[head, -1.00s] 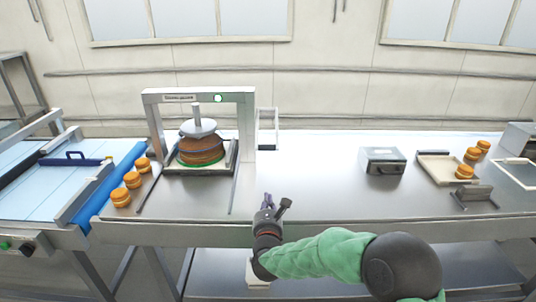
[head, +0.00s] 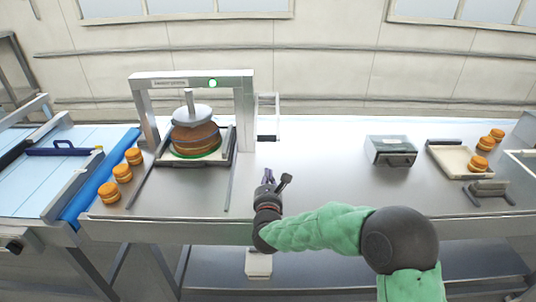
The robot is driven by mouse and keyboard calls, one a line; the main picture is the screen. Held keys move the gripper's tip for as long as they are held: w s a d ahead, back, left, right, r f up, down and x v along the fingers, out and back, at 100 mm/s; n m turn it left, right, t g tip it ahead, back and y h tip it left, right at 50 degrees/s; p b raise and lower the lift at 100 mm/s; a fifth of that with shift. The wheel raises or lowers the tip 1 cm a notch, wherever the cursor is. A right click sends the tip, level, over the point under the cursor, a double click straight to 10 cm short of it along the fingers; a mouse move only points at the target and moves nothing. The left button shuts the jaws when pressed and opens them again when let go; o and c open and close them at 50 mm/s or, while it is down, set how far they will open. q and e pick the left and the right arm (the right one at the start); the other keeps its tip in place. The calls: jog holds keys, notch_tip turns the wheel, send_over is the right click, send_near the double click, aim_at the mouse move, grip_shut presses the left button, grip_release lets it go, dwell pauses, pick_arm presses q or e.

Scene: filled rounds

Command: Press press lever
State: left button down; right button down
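The press (head: 245,110) is a grey metal arch on the table, left of centre, with a small green light on its top beam. A pale round plate on a rod (head: 191,115) is under the beam, over a brown filled round (head: 196,138) on a green-edged base. On the arch's right side is a pale bracket with a dark handle, likely the press lever (head: 267,138). My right gripper (head: 276,180) is in front of and below that handle, apart from it. Its fingers look spread and empty. My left gripper is out of view.
Several small filled rounds (head: 122,173) stand left of the press beside a blue-edged conveyor (head: 100,180). A grey box (head: 391,150) and a pale tray (head: 450,160) with rounds stand to the right. The table between press and box is clear.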

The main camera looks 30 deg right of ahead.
jog(key=b+x, duration=0.1)
jog(key=x, duration=0.8)
jog(key=shift+w+d+f+b, duration=0.1)
jog(key=shift+w+d+b, duration=0.1)
jog(key=shift+w+b, duration=0.1)
jog(key=r, duration=0.2)
jog(key=s+r, duration=0.1)
jog(key=shift+a+r, duration=0.3)
jog(key=shift+r, duration=0.1)
jog(key=shift+r, duration=0.1)
